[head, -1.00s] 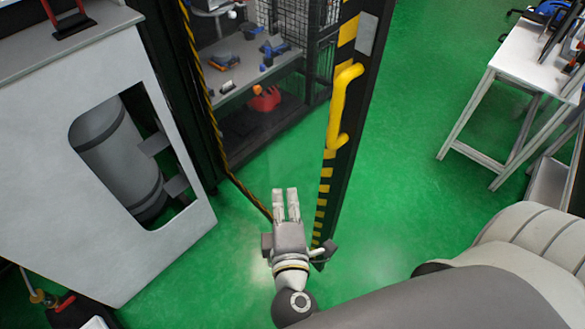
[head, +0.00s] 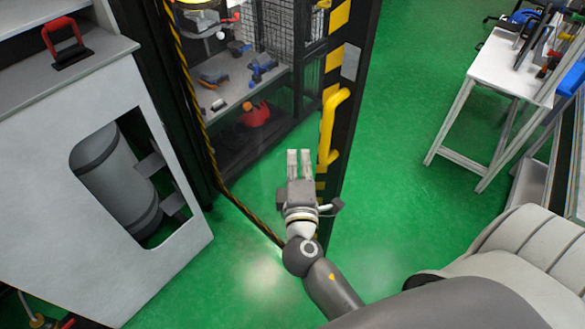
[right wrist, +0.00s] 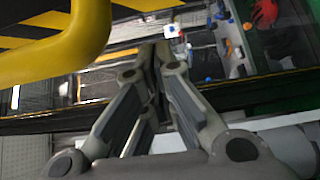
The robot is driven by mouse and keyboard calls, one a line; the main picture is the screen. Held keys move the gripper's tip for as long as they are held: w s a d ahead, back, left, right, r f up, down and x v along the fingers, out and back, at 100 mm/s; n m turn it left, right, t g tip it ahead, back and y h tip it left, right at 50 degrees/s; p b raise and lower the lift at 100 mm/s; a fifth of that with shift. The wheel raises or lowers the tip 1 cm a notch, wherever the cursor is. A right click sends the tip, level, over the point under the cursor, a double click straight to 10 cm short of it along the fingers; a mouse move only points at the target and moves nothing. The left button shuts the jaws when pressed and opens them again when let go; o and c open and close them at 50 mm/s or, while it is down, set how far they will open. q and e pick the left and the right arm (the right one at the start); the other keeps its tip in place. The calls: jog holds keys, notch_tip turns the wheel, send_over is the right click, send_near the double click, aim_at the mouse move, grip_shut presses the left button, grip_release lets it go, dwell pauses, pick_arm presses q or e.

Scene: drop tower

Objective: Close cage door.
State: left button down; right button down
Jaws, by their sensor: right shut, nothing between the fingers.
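The cage door (head: 349,110) stands open in the head view, a dark frame edge with yellow and black stripes. Its yellow handle (head: 330,130) is a bent bar on that edge, and the handle (right wrist: 95,40) also fills the upper left of the right wrist view. My right gripper (head: 299,153) is shut and empty. It is just left of the handle's lower end in the head view, with fingers pointing away from me. I cannot tell whether it touches the door. My left gripper is not in view.
A grey cabinet (head: 60,225) stands at left, with a yellow-black cord (head: 208,150) beside the opening. A white table (head: 505,75) is at right. Green floor (head: 410,130) is clear between door and table.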

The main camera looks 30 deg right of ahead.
jog(key=shift+w+d, duration=0.2)
jog(key=shift+d, duration=0.7)
